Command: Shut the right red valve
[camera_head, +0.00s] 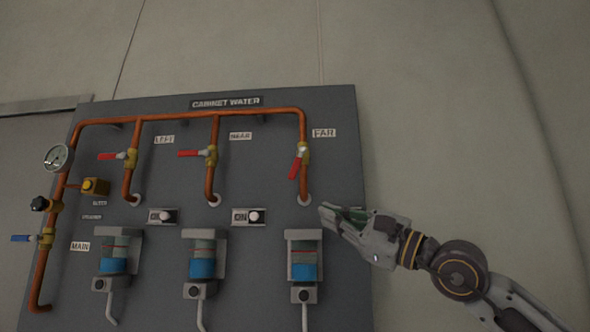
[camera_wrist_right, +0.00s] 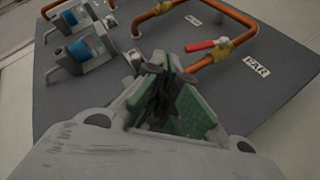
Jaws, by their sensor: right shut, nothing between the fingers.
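The right red valve, labelled FAR, has a brass body (camera_head: 304,153) on the rightmost copper drop pipe. Its red handle (camera_head: 295,166) slants down and left from the body, at an angle to the pipe. In the wrist view the handle (camera_wrist_right: 206,44) lies beyond the fingers and slightly right, beside the brass body (camera_wrist_right: 230,47). My right gripper (camera_head: 327,211) is shut and empty, below and right of the handle, near the pipe's lower end and apart from the handle. Its green-padded fingers also show in the wrist view (camera_wrist_right: 165,82). My left gripper is not in view.
Two other red handles, left (camera_head: 110,156) and middle (camera_head: 190,153), lie across their pipes. Blue-filled units (camera_head: 304,270) hang below the pipes. A gauge (camera_head: 58,158) and blue handle (camera_head: 20,238) are at far left. Space right of the panel (camera_head: 345,130) is clear apart from my arm.

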